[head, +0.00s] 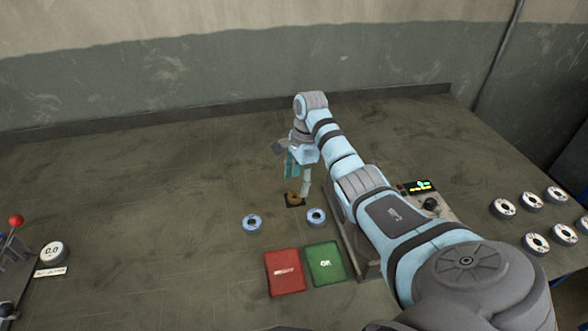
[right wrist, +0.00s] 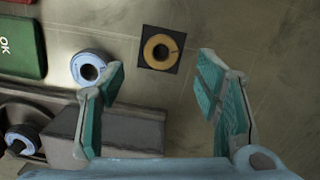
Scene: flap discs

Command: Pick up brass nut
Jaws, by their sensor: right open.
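The brass nut (head: 292,199) is a golden ring lying flat on a small dark square on the bench. In the right wrist view the nut (right wrist: 148,50) shows whole, with its dark centre hole, just beyond the gap between my fingertips. My right gripper (head: 298,181) is open and empty, pointing down above the nut and partly covering it in the head view. In the right wrist view its teal-padded fingers (right wrist: 162,78) stand wide apart, not touching the nut. My left gripper is not in view.
Two blue-rimmed discs (head: 251,223) (head: 316,216) lie near the nut. A red tray (head: 285,272) and a green OK tray (head: 325,263) lie in front. Several discs (head: 503,208) sit at right. A gauge (head: 53,253) stands at left. The bench behind is clear.

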